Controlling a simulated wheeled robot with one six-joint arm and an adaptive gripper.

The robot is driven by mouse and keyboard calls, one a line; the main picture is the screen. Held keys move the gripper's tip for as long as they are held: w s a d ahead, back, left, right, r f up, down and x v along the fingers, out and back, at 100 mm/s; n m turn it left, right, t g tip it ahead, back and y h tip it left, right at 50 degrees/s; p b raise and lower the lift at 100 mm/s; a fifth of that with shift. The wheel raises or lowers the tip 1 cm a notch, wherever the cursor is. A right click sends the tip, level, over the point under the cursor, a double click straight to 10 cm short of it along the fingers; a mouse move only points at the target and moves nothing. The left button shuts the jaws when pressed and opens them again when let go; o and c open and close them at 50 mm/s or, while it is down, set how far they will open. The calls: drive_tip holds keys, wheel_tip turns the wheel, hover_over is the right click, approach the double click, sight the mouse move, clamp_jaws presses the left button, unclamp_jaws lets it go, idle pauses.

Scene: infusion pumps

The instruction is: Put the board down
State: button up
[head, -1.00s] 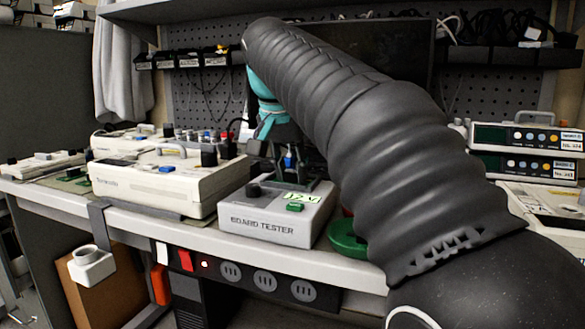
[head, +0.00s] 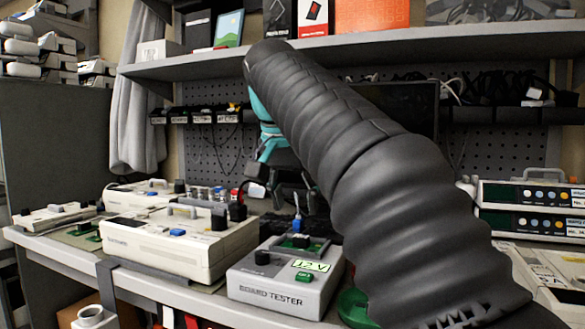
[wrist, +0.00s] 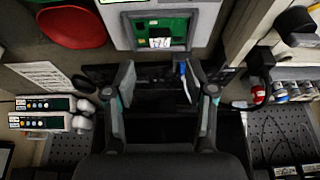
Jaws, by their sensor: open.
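The grey board tester (head: 285,283) stands on the bench in the head view. A green board (head: 297,243) lies flat in the recess on its top. The wrist view also shows the green board (wrist: 160,32), with a white label, inside the tester's frame. My gripper (head: 295,200) is above and behind the tester in the head view, partly hidden by my arm. In the wrist view my gripper (wrist: 157,85) is open, with nothing between its fingertips, apart from the board. A small blue part (wrist: 182,68) shows beside the right finger.
A cream instrument (head: 180,240) stands left of the tester. A green dish (head: 352,305) is at its right, partly behind my arm; a red dish (wrist: 75,25) shows in the wrist view. Stacked instruments (head: 530,208) stand at the right. A shelf (head: 400,42) runs above the bench.

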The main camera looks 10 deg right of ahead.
drive_tip(key=shift+v, duration=2.55)
drive_tip(key=shift+w, duration=0.1)
